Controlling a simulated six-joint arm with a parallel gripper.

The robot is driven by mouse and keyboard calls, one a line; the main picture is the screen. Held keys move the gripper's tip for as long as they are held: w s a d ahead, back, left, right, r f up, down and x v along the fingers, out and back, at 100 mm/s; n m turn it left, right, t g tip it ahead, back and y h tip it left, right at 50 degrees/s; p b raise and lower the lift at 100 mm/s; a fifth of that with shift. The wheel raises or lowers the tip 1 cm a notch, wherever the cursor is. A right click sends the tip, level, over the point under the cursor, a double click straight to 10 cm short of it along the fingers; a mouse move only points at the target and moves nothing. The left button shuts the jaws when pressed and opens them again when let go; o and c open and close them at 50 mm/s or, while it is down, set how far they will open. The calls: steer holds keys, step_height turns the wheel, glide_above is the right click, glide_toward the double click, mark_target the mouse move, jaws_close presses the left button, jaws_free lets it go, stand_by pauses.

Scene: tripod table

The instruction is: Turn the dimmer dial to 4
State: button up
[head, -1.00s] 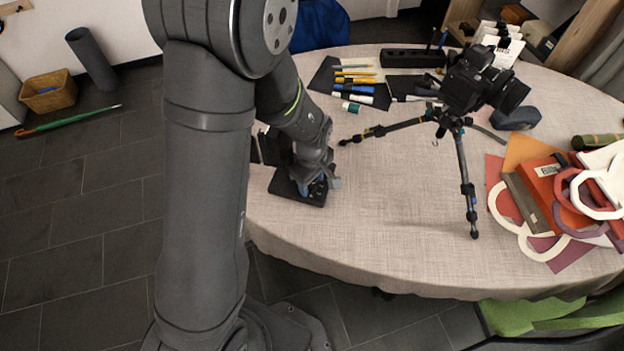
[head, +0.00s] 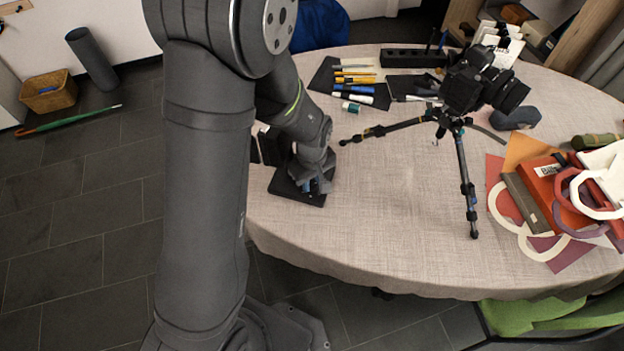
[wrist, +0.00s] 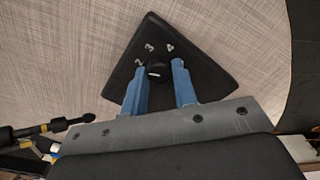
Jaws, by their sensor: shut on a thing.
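The dimmer is a black wedge-shaped plate (wrist: 205,82) lying on the table, with white numerals 2, 3 and 4 along its far part in the wrist view. Its small black round dial (wrist: 157,71) carries a short white mark; I cannot tell which numeral it points at. My gripper (wrist: 158,69) has its two blue fingers on either side of the dial and is shut on it. In the head view the dimmer plate (head: 284,186) is at the table's left edge, and my gripper (head: 318,185) hides the dial.
A camera (head: 470,85) on a small tripod (head: 462,165) stands to the right, one leg reaching toward my gripper. Pens and markers (head: 355,82) lie on a dark mat behind. Bags and folders (head: 550,190) lie at the right. The table's middle front is clear.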

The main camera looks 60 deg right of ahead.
mark_target(312, 184)
steer(key=o, duration=1)
step_height(312, 184, up, 17)
steer(key=shift+r, duration=0.2)
stand_by(0.3)
